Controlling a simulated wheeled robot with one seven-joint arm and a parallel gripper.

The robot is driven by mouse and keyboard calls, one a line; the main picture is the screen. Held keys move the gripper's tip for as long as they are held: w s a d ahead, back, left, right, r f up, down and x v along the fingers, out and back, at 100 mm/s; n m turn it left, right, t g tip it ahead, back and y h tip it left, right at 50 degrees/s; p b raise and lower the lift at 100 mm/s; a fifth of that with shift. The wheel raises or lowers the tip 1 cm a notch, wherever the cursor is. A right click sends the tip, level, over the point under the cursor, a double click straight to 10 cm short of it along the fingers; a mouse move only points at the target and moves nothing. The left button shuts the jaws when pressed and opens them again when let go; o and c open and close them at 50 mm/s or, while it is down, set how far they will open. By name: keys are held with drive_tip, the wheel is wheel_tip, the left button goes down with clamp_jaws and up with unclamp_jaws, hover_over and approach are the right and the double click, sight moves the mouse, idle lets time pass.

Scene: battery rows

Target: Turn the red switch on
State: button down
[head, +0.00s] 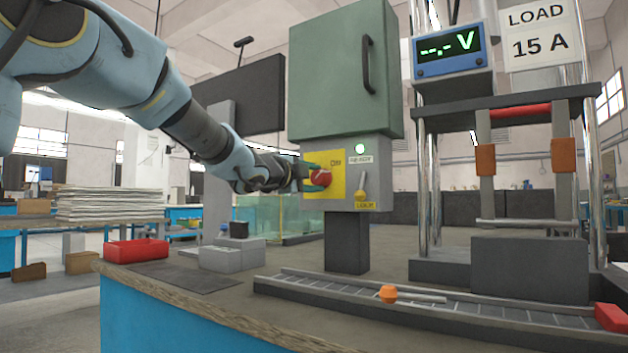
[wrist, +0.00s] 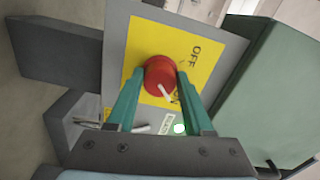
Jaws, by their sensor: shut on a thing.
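The red switch (head: 321,178) is a round knob on a yellow plate (head: 338,190) on the front of a grey-green cabinet. My gripper (head: 312,178) reaches it from the left. In the wrist view the two teal fingers of my gripper (wrist: 160,76) are shut on opposite sides of the red switch (wrist: 159,68). A white pointer mark on the knob points down and right, towards a label partly hidden by a finger. The OFF label (wrist: 193,56) is up and right of the knob. A green lamp (head: 360,148) beside the plate is lit.
The display (head: 447,48) shows dashes and V. A sloped rail (head: 330,290) with an orange piece (head: 388,294) crosses the bench. A red tray (head: 136,250) and grey blocks (head: 228,258) stand left.

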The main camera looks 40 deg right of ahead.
drive_tip(key=shift+c, duration=1.5)
unclamp_jaws()
drive_tip(key=p+v, duration=0.1)
drive_tip(key=v, duration=1)
